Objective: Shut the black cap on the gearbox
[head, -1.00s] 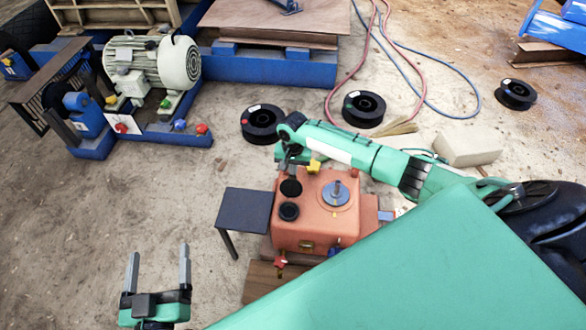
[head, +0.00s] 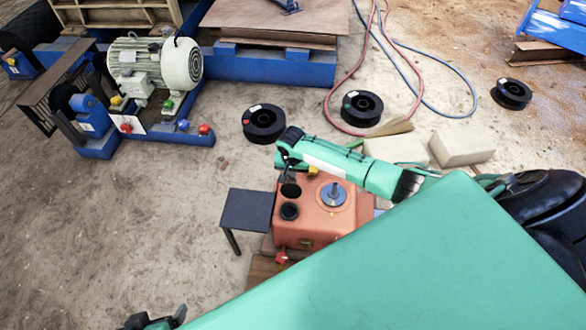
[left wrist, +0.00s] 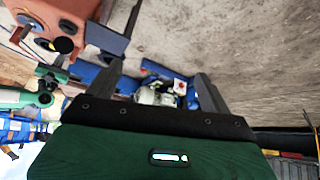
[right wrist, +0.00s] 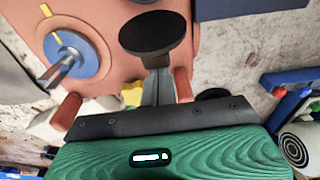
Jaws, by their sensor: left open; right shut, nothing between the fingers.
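The orange gearbox (head: 318,232) stands at the centre of the head view, with a blue round fitting (head: 333,195) on top. The black cap (head: 290,190) stands open beside the round black opening (head: 289,211). In the right wrist view the cap (right wrist: 152,33) is a dark disc just beyond the fingertips. My right gripper (right wrist: 158,82) is shut and empty, close to the cap; whether it touches cannot be told. My left gripper (left wrist: 158,80) is open and empty, away from the gearbox; only its tip shows at the bottom of the head view.
A dark side table (head: 246,209) stands left of the gearbox. A motor (head: 155,65) on a blue frame is at upper left. Black spools (head: 263,123), pale blocks (head: 462,146) and hoses lie behind. Floor at left is clear. My green arm hides the gearbox's right side.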

